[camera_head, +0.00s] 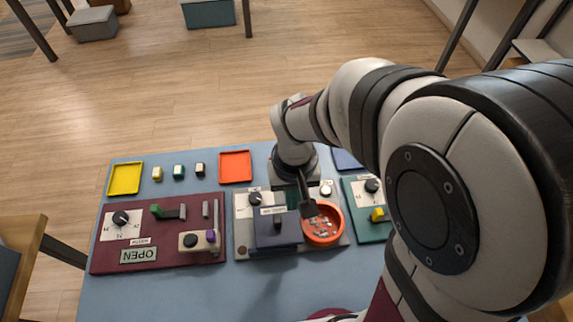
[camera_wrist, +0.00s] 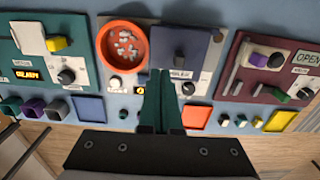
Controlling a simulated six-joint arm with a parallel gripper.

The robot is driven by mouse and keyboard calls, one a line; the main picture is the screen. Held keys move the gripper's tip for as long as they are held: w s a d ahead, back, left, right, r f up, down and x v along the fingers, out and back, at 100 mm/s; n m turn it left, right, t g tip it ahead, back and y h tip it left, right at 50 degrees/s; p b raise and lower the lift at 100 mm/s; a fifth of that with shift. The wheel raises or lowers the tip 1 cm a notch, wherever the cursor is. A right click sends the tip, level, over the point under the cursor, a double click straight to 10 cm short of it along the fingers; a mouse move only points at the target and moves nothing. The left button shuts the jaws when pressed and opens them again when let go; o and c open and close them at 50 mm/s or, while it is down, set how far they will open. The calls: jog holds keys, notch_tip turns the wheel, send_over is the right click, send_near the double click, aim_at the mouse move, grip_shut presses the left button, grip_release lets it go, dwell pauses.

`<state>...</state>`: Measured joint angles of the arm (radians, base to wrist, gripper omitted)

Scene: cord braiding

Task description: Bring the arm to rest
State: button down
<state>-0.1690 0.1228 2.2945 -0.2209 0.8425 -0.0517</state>
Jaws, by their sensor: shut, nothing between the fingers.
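My gripper (camera_head: 308,209) hangs over the middle grey panel, beside the orange-red bowl, in the head view. In the wrist view its two dark green fingers (camera_wrist: 160,73) lie together, shut with nothing between them. The fingertips point toward the gap between the bowl and the dark blue-grey block. Contact with the panel cannot be told. My arm reaches from the right and hides part of the table's right side.
The orange-red bowl (camera_head: 322,241) holds several pale bits. The blue-grey block (camera_head: 277,230) stands left of it. A maroon panel (camera_head: 120,205) with knobs and levers is at left, a green panel (camera_head: 360,190) at right. Yellow (camera_head: 125,163) and orange (camera_head: 235,151) trays lie behind. Blue table is bare in front.

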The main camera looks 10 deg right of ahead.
notch_tip(320, 180, up, 4)
jog(key=shift+f, duration=0.1)
